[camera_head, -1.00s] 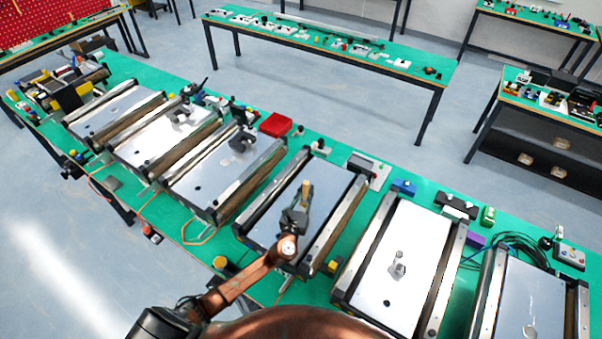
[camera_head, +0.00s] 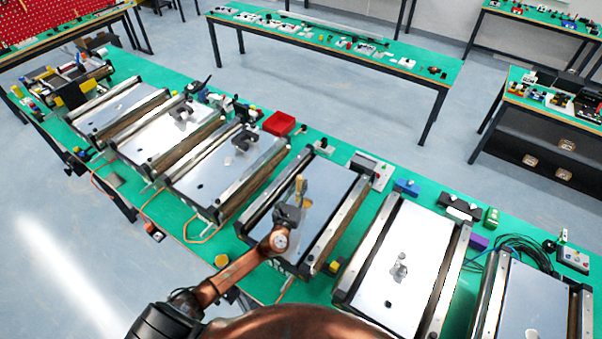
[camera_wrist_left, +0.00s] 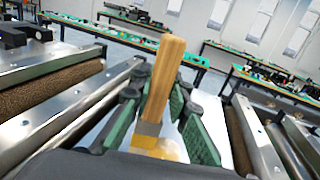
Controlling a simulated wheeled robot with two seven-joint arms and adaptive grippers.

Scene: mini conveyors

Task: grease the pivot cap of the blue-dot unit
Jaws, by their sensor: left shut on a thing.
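My left gripper (camera_head: 289,213) is shut on a wooden-handled brush (camera_head: 299,187), held over the near half of a silver-topped conveyor unit (camera_head: 324,187). In the left wrist view the brush (camera_wrist_left: 166,80) stands slightly tilted between green finger pads (camera_wrist_left: 160,125), with a metal band and a yellowish lower part. Its lower end is partly hidden by the gripper body. A small grey upright fitting (camera_head: 400,266) stands on the unit to the right. Dark grey fittings (camera_head: 243,141) sit on units to the left. I cannot make out a blue dot or which fitting is the pivot cap. My right gripper is not in view.
Conveyor units stand in a row on the long green bench (camera_head: 215,270). A red bin (camera_head: 279,123), a blue box (camera_head: 406,187) and a green box (camera_head: 491,217) line the far edge. Black cables (camera_head: 520,247) lie at the right. Raised side rails flank each plate.

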